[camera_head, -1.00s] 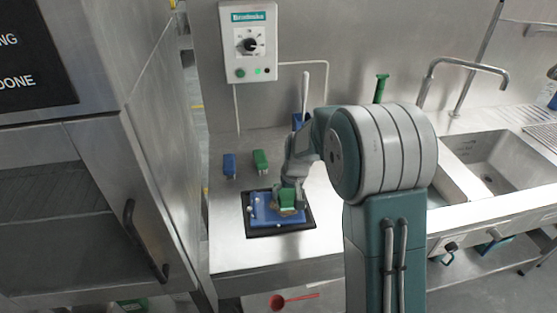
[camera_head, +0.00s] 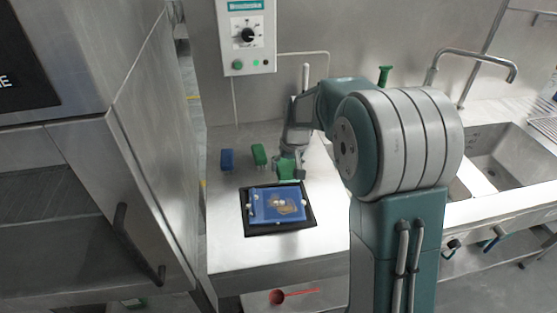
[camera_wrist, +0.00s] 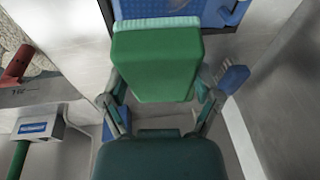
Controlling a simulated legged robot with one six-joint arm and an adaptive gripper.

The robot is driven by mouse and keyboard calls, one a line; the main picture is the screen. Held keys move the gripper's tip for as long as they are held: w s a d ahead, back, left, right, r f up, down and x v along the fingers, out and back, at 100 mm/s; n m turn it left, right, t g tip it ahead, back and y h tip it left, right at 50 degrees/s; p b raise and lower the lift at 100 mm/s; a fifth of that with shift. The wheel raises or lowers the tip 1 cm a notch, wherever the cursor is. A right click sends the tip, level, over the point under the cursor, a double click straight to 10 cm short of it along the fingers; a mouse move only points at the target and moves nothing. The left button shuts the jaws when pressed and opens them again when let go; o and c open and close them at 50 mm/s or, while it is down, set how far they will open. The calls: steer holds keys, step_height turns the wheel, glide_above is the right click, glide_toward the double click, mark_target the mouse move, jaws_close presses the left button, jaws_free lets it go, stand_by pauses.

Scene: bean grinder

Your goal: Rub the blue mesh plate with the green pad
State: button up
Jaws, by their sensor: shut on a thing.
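The blue mesh plate (camera_head: 262,209) lies in a black tray (camera_head: 250,228) on the steel counter, with a brownish patch on its middle and right side. My gripper (camera_head: 290,163) is shut on the green pad (camera_head: 287,170), at the plate's far edge. In the wrist view the green pad (camera_wrist: 155,65) sits between the fingers of my gripper (camera_wrist: 160,88), its pale ribbed edge towards the blue plate (camera_wrist: 165,8). I cannot tell whether the pad touches the plate.
A blue block (camera_head: 227,159) and a second green block (camera_head: 259,154) stand behind the tray. A control box (camera_head: 246,38) hangs on the wall. A sink (camera_head: 497,157) is at the right. A red spoon (camera_head: 278,297) lies on the lower shelf. The front counter is clear.

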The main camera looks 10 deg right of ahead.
steer(key=shift+v, duration=1)
steer(key=shift+w+a, duration=0.1)
steer(key=shift+w, duration=0.05)
steer(key=shift+a+f+t+h, duration=0.6)
steer(key=shift+a+f+t, duration=0.5)
steer(key=shift+a+f, duration=0.15)
